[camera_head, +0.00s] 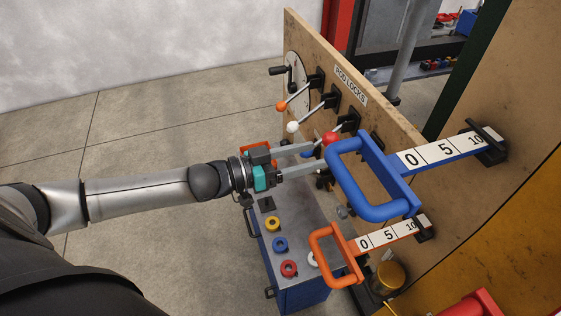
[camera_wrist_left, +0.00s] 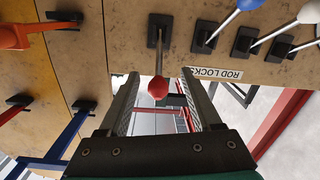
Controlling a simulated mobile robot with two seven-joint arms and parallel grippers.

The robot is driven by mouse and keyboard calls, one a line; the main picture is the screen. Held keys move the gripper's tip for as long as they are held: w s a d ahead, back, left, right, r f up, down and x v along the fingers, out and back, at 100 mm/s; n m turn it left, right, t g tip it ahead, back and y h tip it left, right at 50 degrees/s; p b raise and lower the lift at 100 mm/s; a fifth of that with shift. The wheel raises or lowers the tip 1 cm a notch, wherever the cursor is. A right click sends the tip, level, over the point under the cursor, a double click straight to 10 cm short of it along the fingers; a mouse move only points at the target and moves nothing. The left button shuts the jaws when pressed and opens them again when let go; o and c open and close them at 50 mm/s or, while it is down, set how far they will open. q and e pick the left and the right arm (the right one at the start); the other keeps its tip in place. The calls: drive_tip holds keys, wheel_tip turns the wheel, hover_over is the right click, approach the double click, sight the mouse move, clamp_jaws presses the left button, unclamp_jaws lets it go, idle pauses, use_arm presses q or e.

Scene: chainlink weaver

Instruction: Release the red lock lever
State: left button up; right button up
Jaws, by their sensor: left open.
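The red lock lever, with a round red knob (camera_head: 329,138), stands out from the wooden panel (camera_head: 400,135) near the "ROD LOCKS" label (camera_head: 350,86). In the left wrist view its red knob (camera_wrist_left: 158,88) lies between my two fingers, with a visible gap on each side, and its shaft runs up to a black mount (camera_wrist_left: 160,30). My left gripper (camera_head: 321,156) is open and empty at the panel, with its fingers pointing at the lever. It also shows in the left wrist view (camera_wrist_left: 160,76). My right gripper is not in view.
Levers with white (camera_head: 292,127) and orange (camera_head: 282,106) knobs stand beside the red one; a blue knob (camera_wrist_left: 248,4) shows in the wrist view. A large blue handle (camera_head: 375,212) is close right of my fingers. An orange handle (camera_head: 325,255) and a blue cabinet (camera_head: 305,298) are below.

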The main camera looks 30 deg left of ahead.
use_arm(q)
drive_tip(key=v, duration=0.6)
idle(0.6)
